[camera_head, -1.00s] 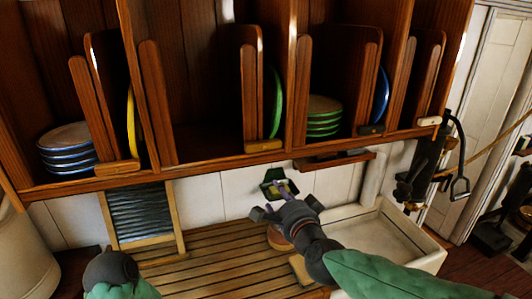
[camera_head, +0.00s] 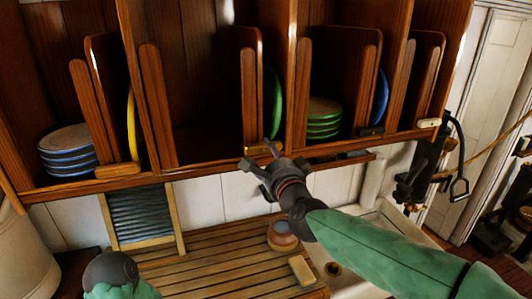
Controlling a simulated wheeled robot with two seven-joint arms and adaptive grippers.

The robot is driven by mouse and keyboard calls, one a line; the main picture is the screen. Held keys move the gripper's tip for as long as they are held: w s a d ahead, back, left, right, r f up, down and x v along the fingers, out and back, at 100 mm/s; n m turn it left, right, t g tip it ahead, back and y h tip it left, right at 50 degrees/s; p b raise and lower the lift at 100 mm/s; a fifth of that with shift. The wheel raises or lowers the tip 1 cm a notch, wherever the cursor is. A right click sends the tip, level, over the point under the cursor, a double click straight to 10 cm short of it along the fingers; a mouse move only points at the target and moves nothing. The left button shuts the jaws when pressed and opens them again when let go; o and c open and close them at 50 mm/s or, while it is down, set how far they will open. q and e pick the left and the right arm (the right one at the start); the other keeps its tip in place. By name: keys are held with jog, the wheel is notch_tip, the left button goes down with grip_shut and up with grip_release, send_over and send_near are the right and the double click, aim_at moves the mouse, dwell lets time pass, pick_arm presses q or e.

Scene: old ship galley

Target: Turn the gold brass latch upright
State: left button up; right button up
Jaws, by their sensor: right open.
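Small latch bars lie flat along the front edge of the plate rack. A golden-tan one (camera_head: 118,170) is at the left, below the yellow plate. Which bar is the gold brass one I cannot tell for sure. My right gripper is open, its fingers pointing up at the rack edge by the covered bar; whether they touch it I cannot tell. A dark bar (camera_head: 371,130) and a cream bar (camera_head: 429,122) lie further right. My left gripper is not visible; only part of that arm shows.
The rack holds blue plates (camera_head: 68,150), a yellow plate (camera_head: 131,125) and green plates (camera_head: 322,118). Below are a slatted counter (camera_head: 215,268), a washboard (camera_head: 142,215), a round brush (camera_head: 282,236), a tan block (camera_head: 302,270) and a sink (camera_head: 345,285).

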jog(key=shift+x, duration=0.95)
jog(key=c, duration=1.1)
jog(key=shift+c, duration=0.2)
